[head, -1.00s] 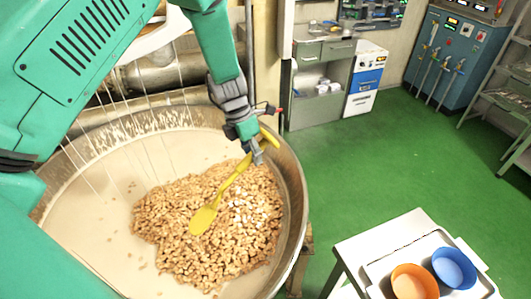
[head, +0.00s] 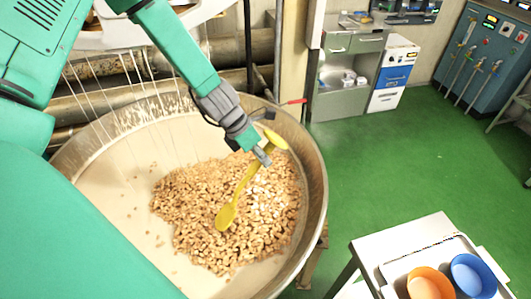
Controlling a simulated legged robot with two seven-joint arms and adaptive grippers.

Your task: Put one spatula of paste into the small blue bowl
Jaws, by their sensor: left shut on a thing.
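The yellow spatula (head: 240,187) is held by my left gripper (head: 264,155), which is shut on it near the upper end. The spatula slants down to the left, and its broad lower end lies over or against the nut heap (head: 213,236); contact is unclear. Pale paste (head: 112,172) lies in the big metal kettle (head: 322,190), with the nuts heaped toward its right side. The small blue bowl (head: 473,274) stands at the lower right, well away from the gripper. My right gripper is out of view.
An orange bowl (head: 430,284) sits beside the blue bowl on a white tray (head: 399,270), on a small table (head: 385,241). Green floor (head: 385,165) lies open between kettle and cabinets. Thin pale strands (head: 92,92) hang over the kettle's back left.

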